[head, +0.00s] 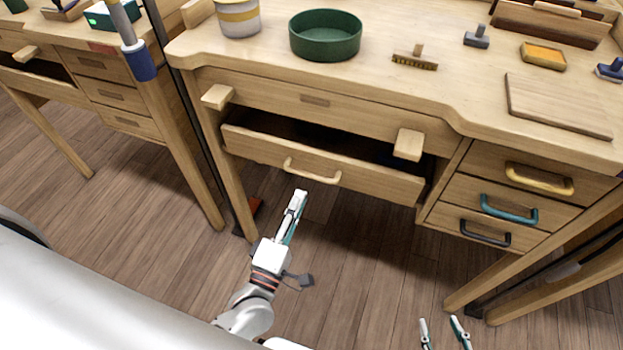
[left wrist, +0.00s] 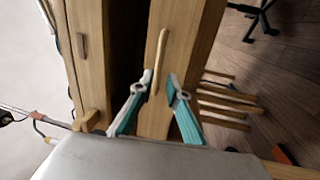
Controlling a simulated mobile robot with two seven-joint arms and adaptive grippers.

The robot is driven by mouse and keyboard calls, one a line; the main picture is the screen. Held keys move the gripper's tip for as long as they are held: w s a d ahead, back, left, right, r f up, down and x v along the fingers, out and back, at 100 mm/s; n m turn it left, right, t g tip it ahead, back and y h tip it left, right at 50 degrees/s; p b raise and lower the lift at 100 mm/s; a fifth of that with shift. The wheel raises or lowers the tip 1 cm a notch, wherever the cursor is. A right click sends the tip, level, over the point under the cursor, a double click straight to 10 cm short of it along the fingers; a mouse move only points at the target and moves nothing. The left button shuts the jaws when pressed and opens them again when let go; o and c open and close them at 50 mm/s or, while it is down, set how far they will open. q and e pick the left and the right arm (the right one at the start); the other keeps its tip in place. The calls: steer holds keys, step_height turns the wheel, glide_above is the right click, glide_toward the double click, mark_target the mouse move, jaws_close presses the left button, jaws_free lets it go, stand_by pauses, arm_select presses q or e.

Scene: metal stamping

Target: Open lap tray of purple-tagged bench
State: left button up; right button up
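The wooden bench (head: 450,95) fills the middle of the head view; I cannot make out a purple tag on it. Its wide lap tray (head: 382,182) stands partly out, with a dark gap behind its front panel. The tray's light wooden bar handle (head: 312,178) also shows in the left wrist view (left wrist: 160,55). My left gripper (head: 299,196) is just below and in front of the handle. In the left wrist view its fingers (left wrist: 160,82) are spread, one on each side of the handle's near end. My right gripper (head: 441,321) is open and empty at the bottom edge.
Small drawers with yellow, teal (head: 508,210) and black handles are at the right. A green bowl (head: 325,35), a mug, brushes and a board (head: 558,105) lie on top. Another bench (head: 60,75) stands left.

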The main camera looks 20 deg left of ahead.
mark_target(308, 173)
arm_select(q)
steer(key=shift+n, duration=0.4)
steer(key=w, duration=0.2)
steer(key=w+r, duration=0.1)
steer(key=w, duration=0.4)
steer(key=shift+w+r, duration=0.3)
steer(key=shift+w, duration=0.1)
jaws_close()
